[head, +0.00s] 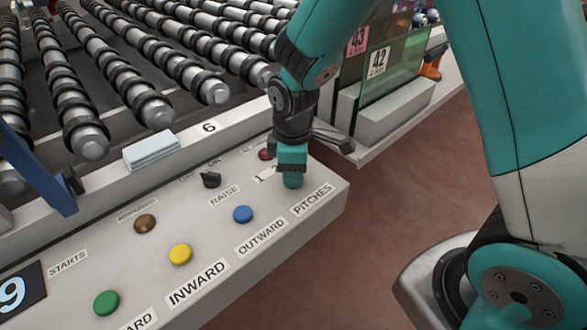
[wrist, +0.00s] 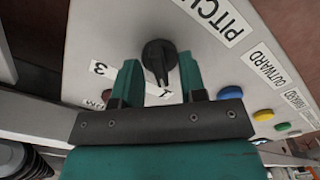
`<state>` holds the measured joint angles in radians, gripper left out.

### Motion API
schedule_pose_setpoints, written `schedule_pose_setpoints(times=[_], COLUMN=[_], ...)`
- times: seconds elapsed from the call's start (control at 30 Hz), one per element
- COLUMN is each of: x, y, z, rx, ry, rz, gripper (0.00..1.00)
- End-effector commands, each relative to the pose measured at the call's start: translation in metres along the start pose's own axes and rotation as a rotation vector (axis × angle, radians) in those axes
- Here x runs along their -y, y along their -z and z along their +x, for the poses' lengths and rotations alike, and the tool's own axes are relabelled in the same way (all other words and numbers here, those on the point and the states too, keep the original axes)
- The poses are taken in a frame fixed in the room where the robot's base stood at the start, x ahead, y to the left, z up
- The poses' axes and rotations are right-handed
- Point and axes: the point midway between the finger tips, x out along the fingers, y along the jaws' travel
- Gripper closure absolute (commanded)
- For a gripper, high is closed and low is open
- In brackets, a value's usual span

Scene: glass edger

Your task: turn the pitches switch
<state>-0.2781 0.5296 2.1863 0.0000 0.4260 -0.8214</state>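The pitches switch is a black rotary knob (wrist: 160,56) on the light grey panel, with its narrow grip pointing toward the label marked 1 in the wrist view. A label marked 3 is to its left. The PITCHES label (head: 311,199) is beside it in the head view, where my gripper hides the knob. My gripper (head: 291,184) points down over the panel's right end. In the wrist view its two teal fingers (wrist: 159,70) are apart, one on each side of the knob's grip, with a visible gap on both sides. I cannot tell how far the fingertips are above the panel.
Blue (head: 243,214), yellow (head: 180,254), green (head: 106,302) and brown (head: 145,223) buttons sit on the panel. Another black knob (head: 211,180) is by the RAISE label. A red button (head: 266,154) is close behind my gripper. Rollers (head: 150,105) lie beyond; glass sheets (head: 392,68) stand behind right.

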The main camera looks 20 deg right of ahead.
Motion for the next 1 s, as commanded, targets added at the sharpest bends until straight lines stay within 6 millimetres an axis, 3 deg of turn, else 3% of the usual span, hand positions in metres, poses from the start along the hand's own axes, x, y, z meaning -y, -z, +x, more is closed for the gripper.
schedule_pose_setpoints(times=[0.13, 0.3, 0.67, 1.0], x=[0.0, -0.0001, 0.0, -0.0001], y=[0.0, 0.0001, 0.0001, 0.0002], z=[-0.0003, -0.0005, -0.0013, -0.0028], rx=[0.0, 0.0, 0.0, 0.0], ry=[0.0, 0.0, 0.0, 0.0], rz=[0.0, 0.0, 0.031, 0.241], gripper=[0.62, 1.0, 1.0, 1.0])
